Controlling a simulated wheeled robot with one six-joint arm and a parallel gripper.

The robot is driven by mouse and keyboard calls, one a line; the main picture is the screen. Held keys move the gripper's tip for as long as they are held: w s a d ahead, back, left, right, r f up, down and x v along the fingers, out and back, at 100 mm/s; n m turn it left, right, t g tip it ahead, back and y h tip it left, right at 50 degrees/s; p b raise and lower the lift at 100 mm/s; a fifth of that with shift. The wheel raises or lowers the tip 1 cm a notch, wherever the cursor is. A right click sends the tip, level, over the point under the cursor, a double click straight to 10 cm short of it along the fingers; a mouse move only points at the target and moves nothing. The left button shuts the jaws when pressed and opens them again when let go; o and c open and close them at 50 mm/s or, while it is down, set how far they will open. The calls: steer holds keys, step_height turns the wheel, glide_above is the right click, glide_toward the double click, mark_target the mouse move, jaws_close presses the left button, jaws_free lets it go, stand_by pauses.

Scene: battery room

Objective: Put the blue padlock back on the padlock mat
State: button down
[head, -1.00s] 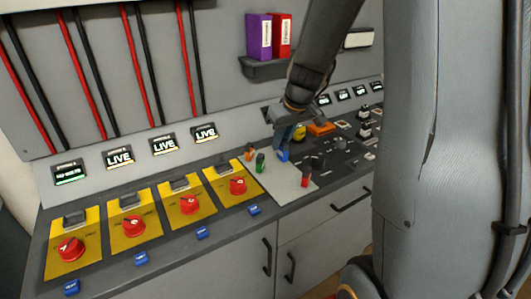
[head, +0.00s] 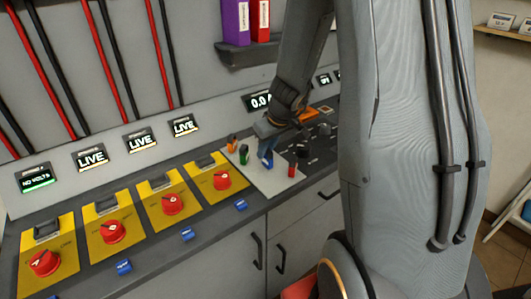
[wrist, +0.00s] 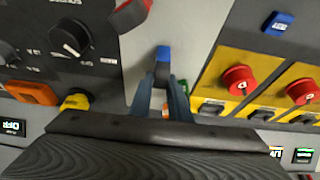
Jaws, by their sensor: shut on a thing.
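The blue padlock (head: 268,164) is held upright between the fingers of my gripper (head: 264,149), at the pale grey padlock mat (head: 275,187). Whether its bottom touches the mat I cannot tell. In the wrist view the blue padlock (wrist: 163,53) shows at the fingertips of my gripper (wrist: 164,82), over the mat (wrist: 196,32). An orange padlock (head: 232,141) and a green padlock (head: 243,154) stand on the mat to the left of the blue one. A red padlock (head: 292,170) stands to its right.
Yellow switch panels with red rotary knobs (head: 222,180) line the bench to the left. Blue tags (head: 240,205) sit along its front edge. A dark panel with black knobs (wrist: 70,38) lies beside the mat. A shelf with binders (head: 243,52) hangs above.

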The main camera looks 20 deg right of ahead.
steer(key=shift+f, duration=0.3)
steer(key=c, duration=1.7)
jaws_free()
steer(key=shift+o, duration=0.2)
steer(key=shift+r, duration=0.1)
steer(key=shift+s+r, duration=0.1)
steer(key=shift+r, duration=0.3)
steer(key=a+v, duration=0.1)
steer(key=v, duration=1)
steer(key=s+a+f+m+g, duration=0.1)
steer(key=s+a+f, duration=0.1)
steer(key=s+a, duration=0.3)
steer(key=s+a+f+m+g, duration=0.1)
steer(key=s+a+f+g, duration=0.1)
steer(key=s+a, duration=0.3)
steer(key=s, duration=0.4)
steer(key=shift+a+f+h+p, duration=0.2)
steer(key=shift+f+h+p, duration=0.2)
steer(key=shift+w, duration=0.1)
